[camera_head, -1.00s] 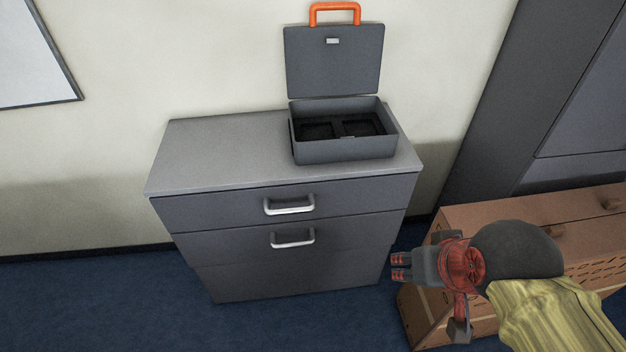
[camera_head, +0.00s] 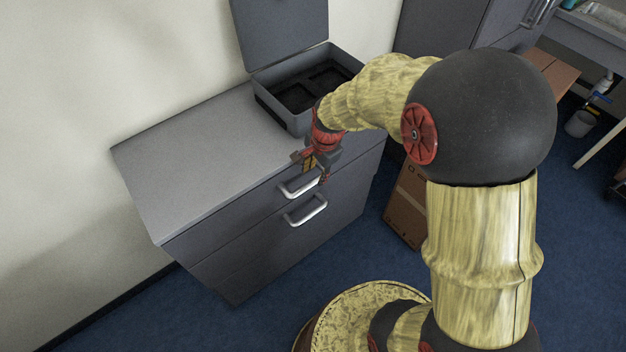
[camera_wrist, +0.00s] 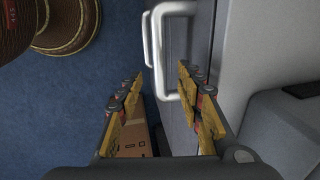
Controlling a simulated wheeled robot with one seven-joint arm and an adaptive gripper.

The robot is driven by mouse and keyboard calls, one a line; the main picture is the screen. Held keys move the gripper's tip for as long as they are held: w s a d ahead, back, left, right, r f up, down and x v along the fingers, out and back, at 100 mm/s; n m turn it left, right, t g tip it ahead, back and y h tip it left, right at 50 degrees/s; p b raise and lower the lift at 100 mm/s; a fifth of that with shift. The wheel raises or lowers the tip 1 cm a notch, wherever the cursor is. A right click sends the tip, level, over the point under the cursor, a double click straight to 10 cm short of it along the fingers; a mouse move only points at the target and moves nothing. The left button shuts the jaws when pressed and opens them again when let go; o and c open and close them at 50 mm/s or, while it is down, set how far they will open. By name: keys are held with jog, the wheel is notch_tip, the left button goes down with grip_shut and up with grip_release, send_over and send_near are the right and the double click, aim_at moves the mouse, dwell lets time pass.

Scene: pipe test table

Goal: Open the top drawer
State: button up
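The grey drawer cabinet (camera_head: 190,165) stands against the wall, with its drawers shut. The top drawer (camera_head: 225,222) has a silver bar handle (camera_head: 299,188), and the lower drawer's handle (camera_head: 307,211) is beneath it. My gripper (camera_head: 311,171) is at the top drawer's front, close to the right end of its handle. In the wrist view my gripper (camera_wrist: 160,88) is open, its two fingers apart. The top handle (camera_wrist: 163,60) shows just ahead of the gap between the fingers. I cannot tell whether a finger touches it. The lower handle (camera_wrist: 147,38) is left of it.
An open grey case (camera_head: 262,98) stands on the cabinet top close to my arm. A brown wooden box (camera_head: 405,208) is on the floor right of the cabinet. Blue floor (camera_head: 215,320) in front of the cabinet is clear.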

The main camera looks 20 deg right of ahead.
aim_at(313, 182)
jog(key=f, duration=0.2)
jog(key=f+b, duration=0.1)
jog(key=f, duration=0.1)
jog(key=w+f, duration=0.1)
jog(key=shift+a+f+b, duration=0.15)
jog(key=shift+f+b, duration=0.15)
jog(key=shift+f, duration=0.1)
jog(key=shift+c, duration=1.2)
grip_shut()
